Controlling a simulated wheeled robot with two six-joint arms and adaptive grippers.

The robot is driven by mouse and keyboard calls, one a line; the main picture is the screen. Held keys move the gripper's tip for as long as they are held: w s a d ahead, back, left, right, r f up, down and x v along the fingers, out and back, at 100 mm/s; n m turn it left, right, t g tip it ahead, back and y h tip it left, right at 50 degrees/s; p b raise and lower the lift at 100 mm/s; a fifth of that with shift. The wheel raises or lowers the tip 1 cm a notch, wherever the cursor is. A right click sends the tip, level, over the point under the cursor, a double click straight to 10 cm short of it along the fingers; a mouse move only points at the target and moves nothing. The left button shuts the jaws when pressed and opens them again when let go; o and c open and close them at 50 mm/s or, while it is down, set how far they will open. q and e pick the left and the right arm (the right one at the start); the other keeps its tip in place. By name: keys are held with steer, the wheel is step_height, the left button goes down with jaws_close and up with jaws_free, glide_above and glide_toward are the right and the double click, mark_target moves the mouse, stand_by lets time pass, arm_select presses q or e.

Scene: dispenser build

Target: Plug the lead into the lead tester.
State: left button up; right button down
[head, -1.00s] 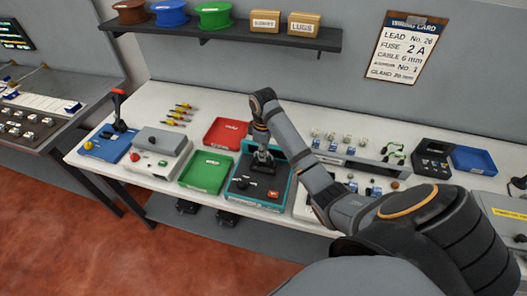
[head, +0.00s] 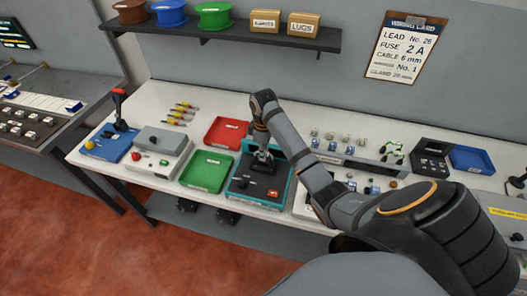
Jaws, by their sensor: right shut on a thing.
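A teal-edged unit with a dark top (head: 243,187), which looks like the lead tester, sits at the front of the white bench, right of a green tray. It has a small orange-red block at its front right corner. My right gripper (head: 262,168) points down over the back half of its dark top. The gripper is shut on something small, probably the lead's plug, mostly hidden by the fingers. Whether that thing is in a socket I cannot tell. No lead can be made out. My left gripper is not in view.
The green tray (head: 206,170) and red tray (head: 226,133) lie left of the tester. A grey box with a red button (head: 161,153) and a blue lever press (head: 108,146) stand farther left. A shelf (head: 230,38) hangs above.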

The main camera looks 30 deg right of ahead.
steer(key=shift+f, duration=0.6)
stand_by(0.6)
steer(key=shift+p, duration=0.75)
stand_by(0.6)
steer(key=shift+f+p, duration=0.3)
steer(key=shift+f, duration=0.05)
stand_by(0.7)
steer(key=c, duration=1.3)
jaws_free()
steer(key=shift+o, duration=0.4)
steer(key=o, duration=0.3)
